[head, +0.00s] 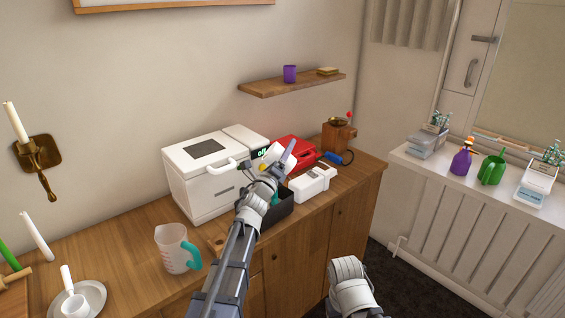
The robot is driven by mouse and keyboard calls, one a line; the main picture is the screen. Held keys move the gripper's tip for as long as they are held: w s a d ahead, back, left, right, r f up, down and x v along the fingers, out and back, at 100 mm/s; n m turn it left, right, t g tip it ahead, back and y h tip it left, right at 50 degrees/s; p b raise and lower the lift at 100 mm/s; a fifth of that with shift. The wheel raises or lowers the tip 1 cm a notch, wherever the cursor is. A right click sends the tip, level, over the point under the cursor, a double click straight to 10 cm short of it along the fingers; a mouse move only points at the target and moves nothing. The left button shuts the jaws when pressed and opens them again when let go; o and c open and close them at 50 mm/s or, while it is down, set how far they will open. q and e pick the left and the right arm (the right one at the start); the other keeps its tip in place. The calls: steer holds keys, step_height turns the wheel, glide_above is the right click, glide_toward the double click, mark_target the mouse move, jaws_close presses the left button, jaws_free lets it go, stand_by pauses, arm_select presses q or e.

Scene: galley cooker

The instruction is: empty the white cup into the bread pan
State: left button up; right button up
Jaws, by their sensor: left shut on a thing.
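The dark bread pan (284,209) stands on the wooden counter in front of the white bread machine, partly hidden by my left arm. A teal part shows inside or just behind it. My left gripper (274,163) is above the pan, by the machine's front right corner. It is shut on a small white thing (262,162), which appears to be the white cup; it is mostly hidden, so its tilt and contents cannot be told. Of my right arm only a white link shows at the bottom; its gripper is out of view.
The white bread machine (205,184) is left of the gripper. A red appliance (296,150) and a white box (312,183) stand right of the pan. A clear jug (172,250) with a teal handle is on the counter at left. A wooden shelf (290,86) hangs above.

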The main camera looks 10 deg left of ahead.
arm_select(q)
steer(key=shift+a+f+n+t+y+b, duration=0.15)
steer(key=shift+n+y+b, duration=0.3)
steer(key=shift+n, duration=0.65)
steer(key=shift+a+r+n+t+y+b, duration=0.1)
steer(key=shift+n+t+y+b, duration=0.3)
steer(key=shift+n, duration=0.7)
stand_by(2.3)
steer(key=shift+a+f+n+y+b, duration=0.2)
steer(key=shift+n+y, duration=0.2)
steer(key=shift+n, duration=0.35)
steer(key=shift+a+f+n+y+b, duration=0.1)
steer(key=shift+n+y+b, duration=0.2)
steer(key=shift+n, duration=0.5)
steer(key=shift+a+f+n+y+b, duration=0.15)
steer(key=shift+n+y, duration=0.3)
steer(key=shift+n, duration=0.3)
stand_by(1.2)
